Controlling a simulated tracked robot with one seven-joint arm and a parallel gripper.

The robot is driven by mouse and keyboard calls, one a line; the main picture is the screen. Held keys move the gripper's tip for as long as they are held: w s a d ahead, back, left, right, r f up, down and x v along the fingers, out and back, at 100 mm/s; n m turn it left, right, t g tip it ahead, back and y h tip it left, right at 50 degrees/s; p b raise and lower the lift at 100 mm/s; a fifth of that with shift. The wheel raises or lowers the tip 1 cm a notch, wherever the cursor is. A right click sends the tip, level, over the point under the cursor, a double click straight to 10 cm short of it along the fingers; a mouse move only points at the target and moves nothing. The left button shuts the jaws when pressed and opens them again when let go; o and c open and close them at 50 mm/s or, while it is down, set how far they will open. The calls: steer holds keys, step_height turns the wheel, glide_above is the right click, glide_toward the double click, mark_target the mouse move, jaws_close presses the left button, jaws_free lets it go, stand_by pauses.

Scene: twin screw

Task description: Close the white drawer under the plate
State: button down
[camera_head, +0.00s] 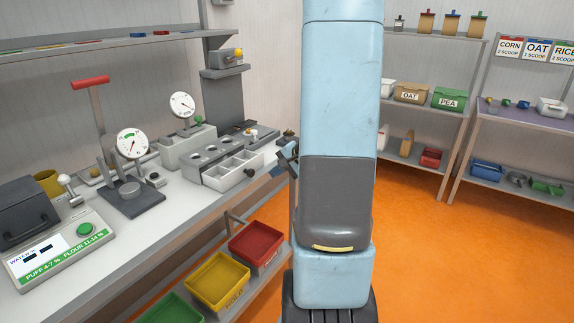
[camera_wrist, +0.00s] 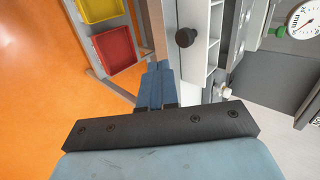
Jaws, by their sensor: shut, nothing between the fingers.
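The white drawer (camera_head: 222,183) stands open at the front of the bench, under the grey plate (camera_head: 206,151) with round holes. Its divided compartments show, and a dark round knob (camera_head: 249,172) is on its front. In the wrist view the drawer front (camera_wrist: 200,62) and the knob (camera_wrist: 185,37) are at the upper middle. My gripper (camera_head: 284,160) is to the right of the knob in the head view, partly hidden by my arm. In the wrist view the blue fingers of my gripper (camera_wrist: 158,72) are shut, empty, and appear apart from the drawer and knob.
A red bin (camera_head: 256,243) and a yellow bin (camera_head: 218,281) sit on the lower shelf below the bench edge. Dial gauges (camera_head: 132,143) and a scale (camera_head: 60,250) stand on the bench to the left. Orange floor (camera_head: 440,260) is open at right.

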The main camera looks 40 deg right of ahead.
mark_target(238, 169)
steer(key=w+a+f, duration=0.2)
steer(key=w, duration=0.4)
steer(key=shift+a+f, duration=0.2)
steer(key=shift+a, duration=0.15)
steer(key=shift+w, duration=0.1)
